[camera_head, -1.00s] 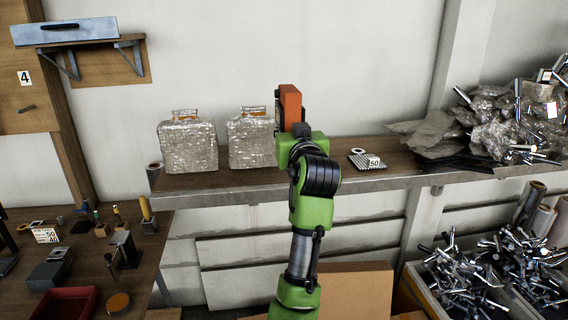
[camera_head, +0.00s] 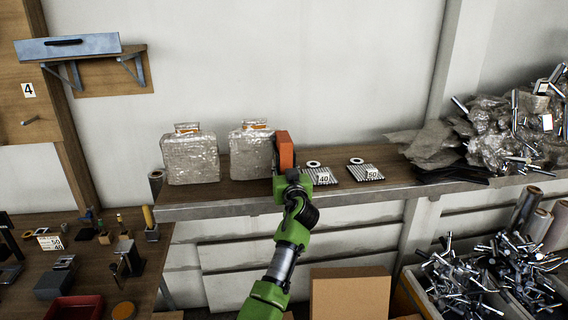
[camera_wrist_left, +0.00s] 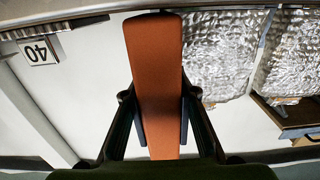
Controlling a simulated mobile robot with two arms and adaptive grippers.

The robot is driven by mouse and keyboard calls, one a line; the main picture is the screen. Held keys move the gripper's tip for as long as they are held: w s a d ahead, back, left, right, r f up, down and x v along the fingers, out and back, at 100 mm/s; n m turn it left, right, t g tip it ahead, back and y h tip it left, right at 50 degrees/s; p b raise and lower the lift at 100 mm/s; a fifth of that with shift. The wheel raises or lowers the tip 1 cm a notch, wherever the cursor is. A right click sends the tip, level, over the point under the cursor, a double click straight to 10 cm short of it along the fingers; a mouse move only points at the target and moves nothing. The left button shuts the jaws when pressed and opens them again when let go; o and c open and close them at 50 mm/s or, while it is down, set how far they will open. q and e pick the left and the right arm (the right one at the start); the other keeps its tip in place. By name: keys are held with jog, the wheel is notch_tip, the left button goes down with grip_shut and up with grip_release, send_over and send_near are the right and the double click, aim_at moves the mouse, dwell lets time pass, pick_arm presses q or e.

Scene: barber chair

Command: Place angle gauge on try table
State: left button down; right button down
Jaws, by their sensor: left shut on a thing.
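An orange block (camera_head: 284,150), perhaps the angle gauge, is held upright over the shelf table (camera_head: 235,205). It shows large in the left wrist view (camera_wrist_left: 157,70), with dark sides. My left gripper (camera_wrist_left: 160,100) is shut on it, one finger on each side. In the head view my green left arm reaches up from below, its gripper (camera_head: 288,172) at the shelf's front. I cannot tell whether the block touches the shelf or the package beside it. My right gripper is not in view.
Two silver-wrapped packages (camera_head: 190,157) (camera_head: 250,152) stand left of the block. Striped pieces tagged 40 (camera_head: 322,177) and 50 (camera_head: 365,173) lie to its right, then crumpled wrap (camera_head: 430,145) with metal parts. A cluttered workbench (camera_head: 95,265) is lower left.

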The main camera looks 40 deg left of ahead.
pick_arm(q)
jog(key=shift+f, duration=0.15)
jog(key=c, duration=2)
grip_release()
jog(key=shift+f+b, duration=0.1)
jog(key=shift+b, duration=0.2)
jog(key=o, duration=0.4)
